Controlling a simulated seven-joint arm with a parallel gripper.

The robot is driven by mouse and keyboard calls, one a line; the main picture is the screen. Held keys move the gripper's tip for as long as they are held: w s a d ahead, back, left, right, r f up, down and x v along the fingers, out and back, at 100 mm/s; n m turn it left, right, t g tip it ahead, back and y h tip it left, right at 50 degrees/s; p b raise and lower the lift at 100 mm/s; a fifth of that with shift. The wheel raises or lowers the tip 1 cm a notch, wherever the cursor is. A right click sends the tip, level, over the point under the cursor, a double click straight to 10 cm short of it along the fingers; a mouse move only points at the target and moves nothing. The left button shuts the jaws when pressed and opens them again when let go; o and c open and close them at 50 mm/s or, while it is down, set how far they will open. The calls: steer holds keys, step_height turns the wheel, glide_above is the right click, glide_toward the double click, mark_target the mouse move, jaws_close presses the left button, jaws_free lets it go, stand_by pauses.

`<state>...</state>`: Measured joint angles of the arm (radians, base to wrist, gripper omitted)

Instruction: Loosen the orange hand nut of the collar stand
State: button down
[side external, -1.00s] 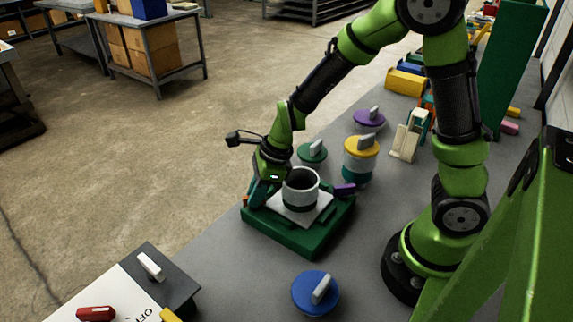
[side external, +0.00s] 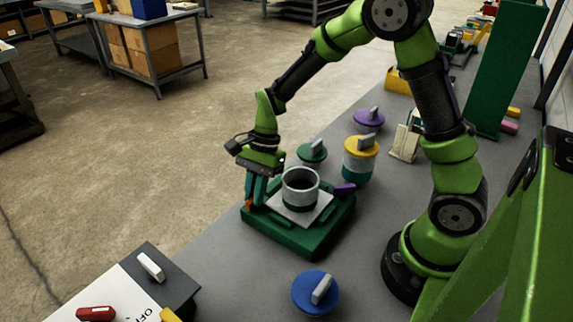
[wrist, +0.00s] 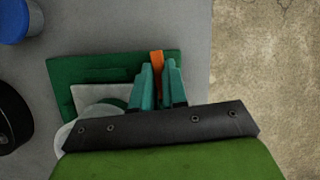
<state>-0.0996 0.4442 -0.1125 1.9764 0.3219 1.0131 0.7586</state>
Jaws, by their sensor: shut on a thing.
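The collar stand (side external: 285,240) is a green base with a white plate, on the grey bench. A white collar (side external: 299,180) with a dark green band sits upright on the plate. The orange hand nut (side external: 249,205) is at the stand's left edge. My gripper (side external: 253,197) points down there, its teal fingers shut on the nut. In the wrist view, the orange nut (wrist: 157,60) shows as a narrow bar between the two fingertips. The stand's green base (wrist: 65,70) also shows there, and my gripper body hides most of the collar.
A purple knob (side external: 344,190) is at the stand's right side. Green-lidded (side external: 312,152), yellow-lidded (side external: 362,148) and purple-lidded (side external: 368,119) containers stand behind. A blue-lidded one (side external: 315,292) stands in front. A switch panel (side external: 125,295) is front left. The bench between it and the stand is bare.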

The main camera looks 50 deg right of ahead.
steer(key=n, duration=0.2)
steer(key=n+g, duration=0.1)
steer(key=n, duration=0.1)
steer(key=shift+w+f+g+h, duration=0.1)
steer(key=shift+f+g+h, duration=0.1)
steer(key=shift+g+h, duration=0.15)
steer(key=shift+n+g+h, duration=0.35)
steer(key=shift+n+g, duration=0.1)
steer(key=shift+n, duration=1.25)
steer(key=c, duration=1.2)
jaws_free()
steer(key=shift+o, duration=0.2)
steer(key=shift+r, duration=0.1)
steer(key=v, duration=1.7)
